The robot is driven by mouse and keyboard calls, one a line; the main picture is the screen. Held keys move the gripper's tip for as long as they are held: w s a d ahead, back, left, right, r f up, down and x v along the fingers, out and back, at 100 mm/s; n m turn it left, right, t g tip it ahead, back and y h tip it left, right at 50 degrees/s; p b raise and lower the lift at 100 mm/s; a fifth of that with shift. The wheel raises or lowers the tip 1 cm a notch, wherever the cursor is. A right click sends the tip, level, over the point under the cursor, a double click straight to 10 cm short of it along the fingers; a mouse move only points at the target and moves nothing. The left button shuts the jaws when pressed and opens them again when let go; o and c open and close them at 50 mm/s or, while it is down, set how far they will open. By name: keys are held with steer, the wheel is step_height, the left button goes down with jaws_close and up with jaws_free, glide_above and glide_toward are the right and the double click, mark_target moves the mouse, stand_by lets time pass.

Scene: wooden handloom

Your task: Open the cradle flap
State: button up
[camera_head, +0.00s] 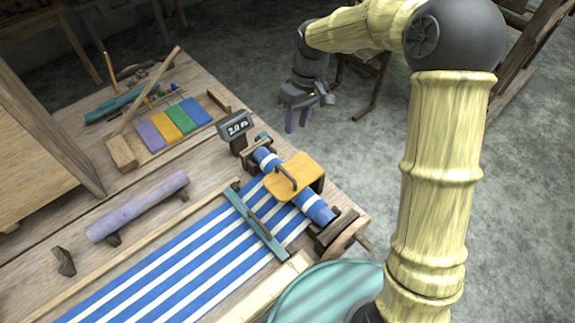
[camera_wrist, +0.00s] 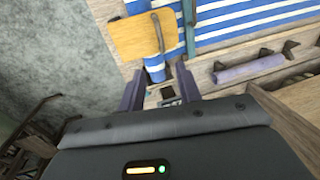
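The cradle flap seems to be the orange-yellow panel (camera_head: 296,177) lying over the blue-and-white cloth roll (camera_head: 317,207) at the loom's end. The wrist view also shows the panel (camera_wrist: 135,40) and the handle (camera_wrist: 158,32). My gripper (camera_head: 297,128) hangs beyond the table edge, behind and above the flap, apart from it. In the wrist view its two purple fingers (camera_wrist: 160,80) are spread with nothing between them.
A small display post (camera_head: 234,128) stands beside the roll, left of the flap. A teal bar (camera_head: 256,222) crosses the striped cloth (camera_head: 190,265). Colored blocks (camera_head: 172,122) and a lilac roll (camera_head: 138,206) lie farther left. A round teal-topped object (camera_head: 330,290) is at the near right.

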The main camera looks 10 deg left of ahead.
mark_target(286, 171)
steer(key=f+p, duration=0.1)
steer(key=f, duration=0.4)
steer(key=s+a+f+p, duration=0.1)
steer(key=f, duration=0.5)
steer(key=s+a+f+p, duration=0.1)
steer(key=f, duration=0.5)
steer(key=shift+s+a+p, duration=0.1)
steer(key=shift+s+p, duration=0.15)
steer(key=shift+p, duration=0.1)
steer(key=shift+r, duration=0.1)
jaws_close()
